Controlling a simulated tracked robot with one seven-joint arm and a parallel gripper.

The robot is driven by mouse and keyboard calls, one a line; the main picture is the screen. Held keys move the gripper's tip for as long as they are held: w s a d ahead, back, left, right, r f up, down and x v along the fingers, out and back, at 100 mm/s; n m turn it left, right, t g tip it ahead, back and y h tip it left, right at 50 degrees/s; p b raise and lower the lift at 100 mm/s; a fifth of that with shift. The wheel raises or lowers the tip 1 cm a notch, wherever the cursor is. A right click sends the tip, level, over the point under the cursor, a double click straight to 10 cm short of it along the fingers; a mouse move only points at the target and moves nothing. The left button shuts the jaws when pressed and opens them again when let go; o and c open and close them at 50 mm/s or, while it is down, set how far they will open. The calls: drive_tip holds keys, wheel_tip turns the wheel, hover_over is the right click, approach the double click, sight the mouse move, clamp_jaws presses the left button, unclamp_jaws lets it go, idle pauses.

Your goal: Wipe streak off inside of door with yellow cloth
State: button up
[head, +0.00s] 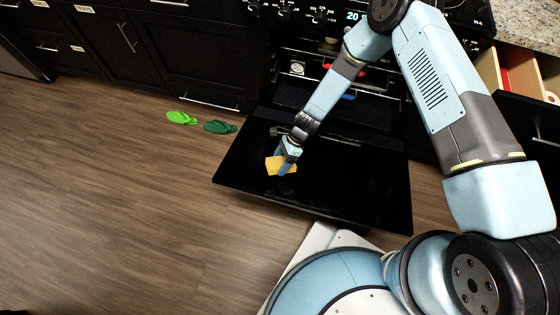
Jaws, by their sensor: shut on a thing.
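The oven door (345,195) is folded down open, its dark inner face up. My gripper (285,164) is over the left part of the door, pointing down, and is shut on the yellow cloth (275,166). The cloth is at the door's inner face; I cannot tell whether it presses on it. I cannot make out a streak on the dark surface; part of the door is hidden by my gripper and the cloth.
Light green (181,118) and dark green (219,127) flip-flops lie on the wood floor left of the door. Behind the door is the open oven with a rack (310,75). An open drawer (520,75) stands at the upper right. The floor at left is clear.

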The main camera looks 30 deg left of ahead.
sight(311, 179)
drive_tip(key=shift+w+d+f, duration=0.1)
drive_tip(key=shift+w+d, duration=0.6)
drive_tip(key=shift+d, duration=1.5)
drive_tip(key=shift+w+d+f, duration=0.1)
drive_tip(key=shift+w+d, duration=0.6)
drive_tip(key=shift+d, duration=1.55)
drive_tip(key=shift+w+d, duration=0.7)
drive_tip(key=shift+d, duration=1.5)
drive_tip(key=shift+r, duration=0.1)
drive_tip(key=shift+w+a+r, duration=0.1)
drive_tip(key=shift+w+r, duration=0.25)
drive_tip(key=shift+r, duration=0.55)
drive_tip(key=shift+w+a+r, duration=0.15)
drive_tip(key=shift+w+r, duration=0.2)
drive_tip(key=shift+r, duration=0.55)
drive_tip(key=shift+w+a+r, duration=0.1)
drive_tip(key=shift+w+r, duration=0.25)
drive_tip(key=shift+r, duration=0.55)
drive_tip(key=r, duration=0.1)
drive_tip(key=w+r, duration=0.1)
drive_tip(key=shift+a+r, duration=0.2)
drive_tip(key=shift+r, duration=0.2)
drive_tip(key=shift+w+d, duration=0.1)
drive_tip(key=shift+w, duration=0.05)
